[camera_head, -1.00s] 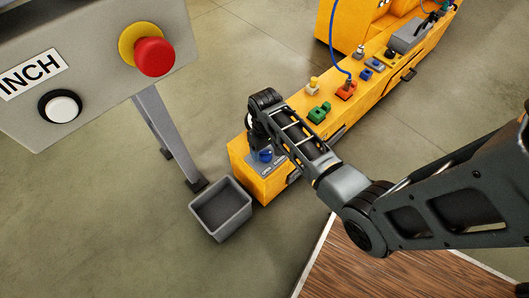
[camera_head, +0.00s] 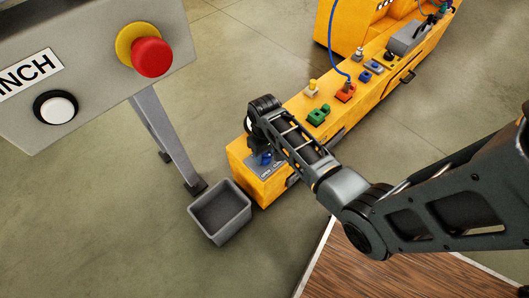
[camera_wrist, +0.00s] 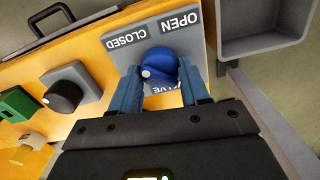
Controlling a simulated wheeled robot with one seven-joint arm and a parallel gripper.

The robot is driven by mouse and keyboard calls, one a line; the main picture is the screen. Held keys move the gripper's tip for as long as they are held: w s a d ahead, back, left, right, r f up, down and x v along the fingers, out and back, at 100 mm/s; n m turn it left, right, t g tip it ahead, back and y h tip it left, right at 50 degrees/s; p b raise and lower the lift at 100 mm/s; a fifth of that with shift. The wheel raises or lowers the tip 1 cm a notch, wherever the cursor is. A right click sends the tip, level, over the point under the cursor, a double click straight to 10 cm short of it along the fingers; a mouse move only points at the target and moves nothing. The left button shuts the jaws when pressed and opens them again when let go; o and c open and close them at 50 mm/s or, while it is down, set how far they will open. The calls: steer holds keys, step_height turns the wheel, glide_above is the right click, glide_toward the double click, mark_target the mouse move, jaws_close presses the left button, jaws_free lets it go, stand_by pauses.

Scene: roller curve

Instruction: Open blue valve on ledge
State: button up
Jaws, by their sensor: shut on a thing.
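The blue valve (camera_wrist: 158,66) is a round knob with a white dot on a grey plate (camera_wrist: 120,40) marked OPEN and CLOSED. In the wrist view the white dot is on the knob's left side, below the CLOSED word. My gripper (camera_wrist: 160,80) has its two blue fingers on either side of the knob, shut on it. In the head view the valve (camera_head: 264,158) shows at the near end of the yellow ledge (camera_head: 268,187), and my gripper, hanging over it, is mostly hidden by my arm.
A grey open bin (camera_head: 220,212) stands on the floor by the ledge's near end. A black knob (camera_wrist: 63,97) and a green part (camera_wrist: 17,104) sit along the ledge in the wrist view. A panel with a red button (camera_head: 151,57) is at upper left.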

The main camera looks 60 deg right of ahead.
mark_target(265, 154)
steer(key=shift+r+m+p, duration=0.1)
steer(key=shift+m+p, duration=0.2)
steer(key=shift+p, duration=0.2)
steer(key=shift+c, duration=0.3)
steer(key=shift+m+p, duration=0.3)
steer(key=shift+p, duration=0.05)
steer(key=shift+r+m+p, duration=0.1)
steer(key=shift+m+p, duration=0.95)
steer(key=shift+m, duration=0.15)
steer(key=m+p, duration=0.3)
steer(key=m, duration=0.2)
steer(key=m+p, duration=0.1)
steer(key=m, duration=0.3)
steer(key=shift+m+p, duration=0.4)
steer(key=m, duration=0.2)
steer(key=m+p, duration=0.1)
steer(key=m, duration=0.1)
steer(key=shift+s+f, duration=0.1)
steer(key=shift+f, duration=0.1)
steer(key=shift+m, duration=0.3)
steer(key=o, duration=1.1)
steer(key=shift+c, duration=0.2)
steer(key=shift+r+p, duration=1.75)
steer(key=shift+r, duration=2.1)
